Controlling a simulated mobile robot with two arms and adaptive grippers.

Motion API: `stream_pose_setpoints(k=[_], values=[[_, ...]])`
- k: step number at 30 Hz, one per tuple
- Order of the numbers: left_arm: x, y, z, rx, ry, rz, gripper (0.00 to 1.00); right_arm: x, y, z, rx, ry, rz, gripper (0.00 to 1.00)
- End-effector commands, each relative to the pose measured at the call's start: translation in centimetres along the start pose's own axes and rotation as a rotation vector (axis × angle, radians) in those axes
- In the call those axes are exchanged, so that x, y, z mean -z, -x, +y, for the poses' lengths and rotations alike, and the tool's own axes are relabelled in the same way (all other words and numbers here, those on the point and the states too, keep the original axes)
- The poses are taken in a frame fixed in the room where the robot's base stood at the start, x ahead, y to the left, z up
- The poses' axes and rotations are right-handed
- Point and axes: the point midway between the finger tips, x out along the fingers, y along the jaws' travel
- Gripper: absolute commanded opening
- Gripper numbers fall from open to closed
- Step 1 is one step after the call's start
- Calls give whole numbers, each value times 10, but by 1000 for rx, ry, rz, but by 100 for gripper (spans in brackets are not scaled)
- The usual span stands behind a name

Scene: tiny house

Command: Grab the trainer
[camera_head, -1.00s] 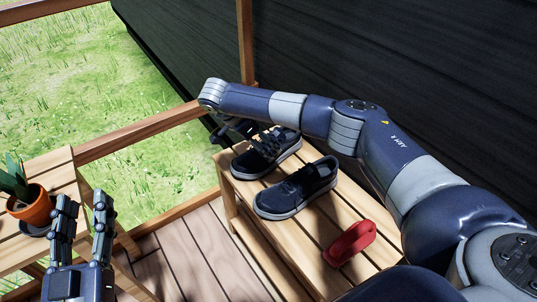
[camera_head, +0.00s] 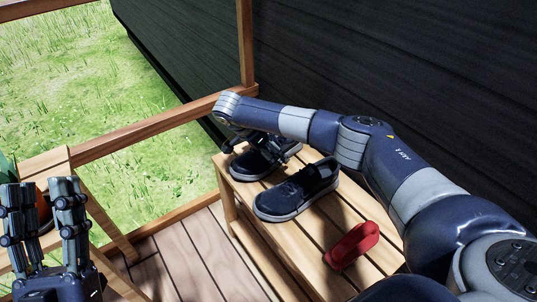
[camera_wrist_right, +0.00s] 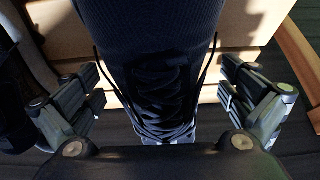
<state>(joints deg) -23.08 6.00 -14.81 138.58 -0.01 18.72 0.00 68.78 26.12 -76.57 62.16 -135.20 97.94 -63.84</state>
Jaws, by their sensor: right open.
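Two dark trainers with pale soles sit on a slatted wooden bench. The far trainer (camera_head: 248,167) is partly hidden by my right gripper (camera_head: 266,146), which hangs over it. The near trainer (camera_head: 297,190) lies in clear view beside it. In the right wrist view, a laced trainer (camera_wrist_right: 165,95) fills the space between the spread fingers of my right gripper (camera_wrist_right: 162,85). Those fingers are open, one on each side of the shoe, with gaps visible. My left gripper (camera_head: 42,205) is at the lower left, fingers apart and empty, away from the trainers.
A red object (camera_head: 351,246) lies on the near part of the wooden bench (camera_head: 318,262). A plant pot (camera_head: 43,205) on a wooden table (camera_head: 38,162) is mostly hidden behind my left gripper. A dark wall (camera_head: 400,60) and a wooden railing (camera_head: 150,135) border the deck.

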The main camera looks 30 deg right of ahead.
Motion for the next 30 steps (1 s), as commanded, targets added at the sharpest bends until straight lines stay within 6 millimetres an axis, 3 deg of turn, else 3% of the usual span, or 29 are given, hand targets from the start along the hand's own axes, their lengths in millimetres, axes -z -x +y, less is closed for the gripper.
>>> stream_pose_setpoints(k=[2,9,23,30], values=[[0,0,0,0,0,-1,40,0,0,0,0,0,0,97],[0,0,0,0,0,-2,40,0,0,0,0,0,0,42],[-3,-1,0,0,-1,-20,40,2,3,0,0,-1,1,41],[-32,1,-4,7,-7,-171,40,12,20,0,1,-2,0,40]])
